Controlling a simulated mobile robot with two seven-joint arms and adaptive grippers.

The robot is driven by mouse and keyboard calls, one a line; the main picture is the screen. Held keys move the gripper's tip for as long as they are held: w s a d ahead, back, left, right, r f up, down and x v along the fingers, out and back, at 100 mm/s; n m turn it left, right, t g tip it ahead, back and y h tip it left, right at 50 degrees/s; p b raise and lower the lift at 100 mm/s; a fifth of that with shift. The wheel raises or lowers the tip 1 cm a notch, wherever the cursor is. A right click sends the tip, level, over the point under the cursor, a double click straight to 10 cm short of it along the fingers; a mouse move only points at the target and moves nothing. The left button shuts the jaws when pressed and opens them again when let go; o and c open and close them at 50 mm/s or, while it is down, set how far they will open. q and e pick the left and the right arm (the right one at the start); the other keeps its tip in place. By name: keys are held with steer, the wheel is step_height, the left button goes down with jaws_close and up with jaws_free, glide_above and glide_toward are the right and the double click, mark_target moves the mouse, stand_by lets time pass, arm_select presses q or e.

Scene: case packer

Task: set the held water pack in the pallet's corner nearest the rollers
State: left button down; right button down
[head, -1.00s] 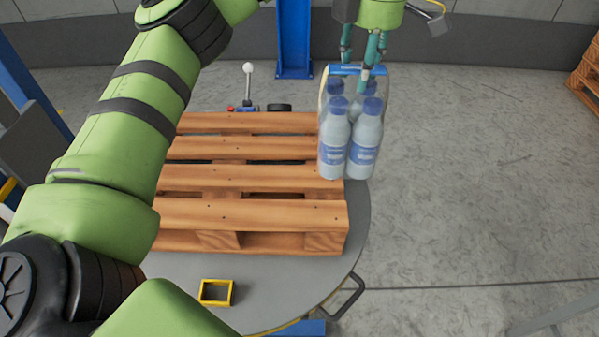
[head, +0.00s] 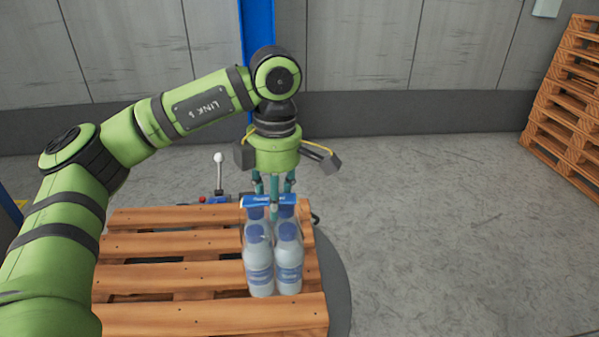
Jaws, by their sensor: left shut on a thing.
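The water pack (head: 274,262) is a group of clear bottles with blue caps and labels and a blue carry handle on top. My left gripper (head: 273,203) comes down from above and is shut on the pack's handle. The pack is upright over the right part of the wooden pallet (head: 167,274). I cannot tell whether its base touches the slats. The slats behind it are partly hidden by the bottles. My right gripper is not in view, and no rollers can be made out.
The pallet lies on a round grey plate (head: 335,290). A lever with a white knob (head: 219,172) stands behind it. A blue post (head: 257,35) rises behind my arm. Stacked pallets (head: 568,100) stand at the far right. The floor to the right is clear.

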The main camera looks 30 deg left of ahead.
mark_target(264, 217)
arm_select(q)
steer(key=shift+s+a+f, duration=0.5)
steer(key=shift+s+a, duration=0.2)
steer(key=shift+s, duration=0.1)
step_height(264, 217, down, 3)
steer(key=shift+w+f+p, duration=0.1)
steer(key=shift+f+p, duration=0.1)
steer(key=shift+p, duration=0.8)
steer(key=shift+f, duration=0.3)
steer(key=c, duration=0.8)
jaws_free()
steer(key=shift+f, duration=0.1)
steer(key=shift+o, duration=0.2)
